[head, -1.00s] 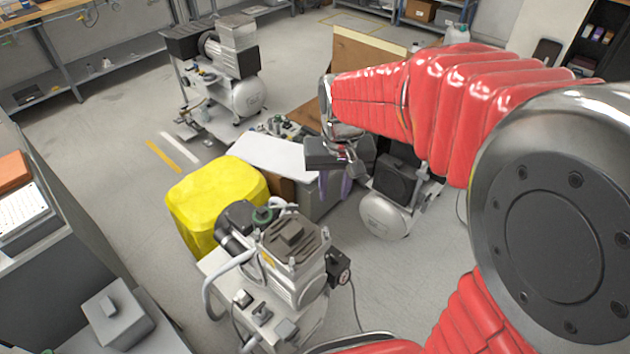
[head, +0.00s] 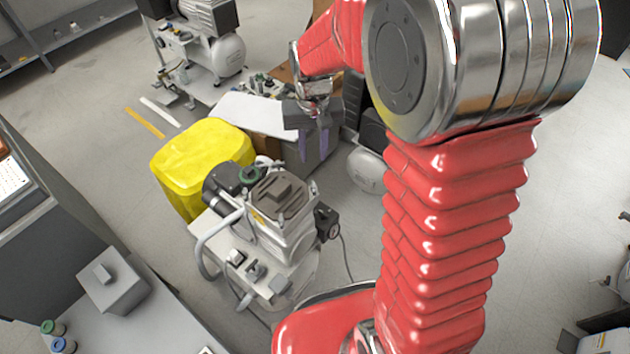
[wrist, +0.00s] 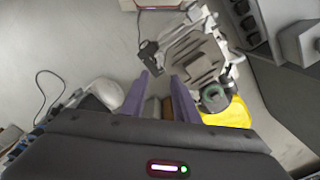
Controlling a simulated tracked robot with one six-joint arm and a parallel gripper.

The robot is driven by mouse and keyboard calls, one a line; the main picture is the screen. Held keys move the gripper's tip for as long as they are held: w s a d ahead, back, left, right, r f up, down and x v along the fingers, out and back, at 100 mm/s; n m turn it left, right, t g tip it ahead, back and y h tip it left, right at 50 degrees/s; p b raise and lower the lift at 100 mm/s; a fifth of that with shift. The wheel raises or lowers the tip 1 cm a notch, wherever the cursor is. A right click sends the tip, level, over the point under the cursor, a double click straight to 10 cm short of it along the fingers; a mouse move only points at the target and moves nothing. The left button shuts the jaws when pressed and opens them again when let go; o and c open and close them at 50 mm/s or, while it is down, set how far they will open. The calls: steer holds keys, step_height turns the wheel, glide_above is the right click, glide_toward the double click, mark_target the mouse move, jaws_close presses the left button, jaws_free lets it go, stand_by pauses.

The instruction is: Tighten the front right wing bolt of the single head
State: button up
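The single head (head: 278,192) is the grey block with a raised square centre on top of the nearest compressor. Small light metal fittings stand at its corners, but I cannot clearly tell the front right wing bolt from the others. In the wrist view, the head (wrist: 198,68) lies beyond my fingertips. My gripper (head: 313,152) hangs behind and slightly right of the head in the head view, apart from it. Its two purple fingers also show in the wrist view (wrist: 161,80), spread apart with nothing between them.
A yellow bin (head: 200,158) stands behind the compressor at left. A grey bench (head: 130,310) is at front left.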

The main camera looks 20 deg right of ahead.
mark_target(314, 186)
step_height(314, 186, down, 13)
steer(key=shift+f, duration=0.1)
stand_by(0.5)
jaws_close()
stand_by(0.3)
steer(key=shift+d, duration=0.1)
